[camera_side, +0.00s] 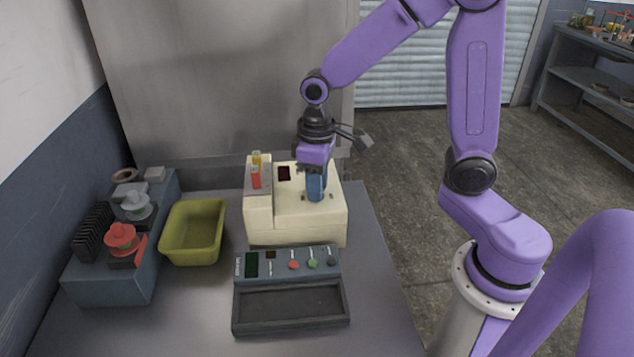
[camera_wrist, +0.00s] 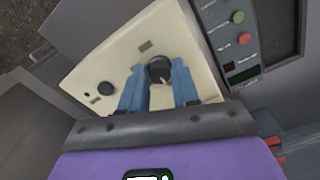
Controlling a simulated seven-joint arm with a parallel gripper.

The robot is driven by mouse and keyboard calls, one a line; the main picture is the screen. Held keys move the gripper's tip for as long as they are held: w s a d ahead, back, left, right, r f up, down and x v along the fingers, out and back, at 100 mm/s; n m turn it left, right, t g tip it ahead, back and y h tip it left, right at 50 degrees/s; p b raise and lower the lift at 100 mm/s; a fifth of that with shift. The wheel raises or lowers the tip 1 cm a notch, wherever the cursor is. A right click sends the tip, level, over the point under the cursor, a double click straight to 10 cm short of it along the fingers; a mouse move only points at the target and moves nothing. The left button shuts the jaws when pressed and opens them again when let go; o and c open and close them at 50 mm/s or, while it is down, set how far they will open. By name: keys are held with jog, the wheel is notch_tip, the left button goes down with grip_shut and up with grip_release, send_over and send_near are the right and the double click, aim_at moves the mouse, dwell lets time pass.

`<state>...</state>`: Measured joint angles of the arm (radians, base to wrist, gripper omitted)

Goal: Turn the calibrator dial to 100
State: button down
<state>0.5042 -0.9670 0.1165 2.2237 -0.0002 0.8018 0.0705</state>
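The calibrator (camera_side: 295,231) is a cream box on the table, with a small dark display on its top. Its black round dial (camera_wrist: 159,70) shows in the wrist view, with a light pointer mark. My gripper (camera_wrist: 160,80) points down over the calibrator, and its two blue fingers stand on either side of the dial with the dial between them. I cannot tell whether the fingers touch it. In the side view my gripper (camera_side: 316,190) hides the dial. The display (camera_side: 284,173) is too small to read.
A grey panel (camera_side: 290,309) with coloured buttons and an empty recess lies in front of the calibrator. A yellow-green bin (camera_side: 193,232) stands to its left. A blue-grey rack (camera_side: 115,285) with red and grey parts is farther left. Red and yellow pieces (camera_side: 255,177) stand on the calibrator's left side.

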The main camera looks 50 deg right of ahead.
jog(key=shift+m, duration=0.5)
jog(key=m, duration=0.4)
jog(key=shift+a+m, duration=0.1)
jog(key=shift+m, duration=0.3)
jog(key=m, duration=0.6)
jog(key=shift+w, duration=0.1)
jog(key=shift+r, duration=0.1)
jog(key=c, duration=0.8)
grip_release()
jog(key=shift+c, duration=0.2)
notch_tip(320, 180, up, 17)
jog(key=shift+r, duration=0.2)
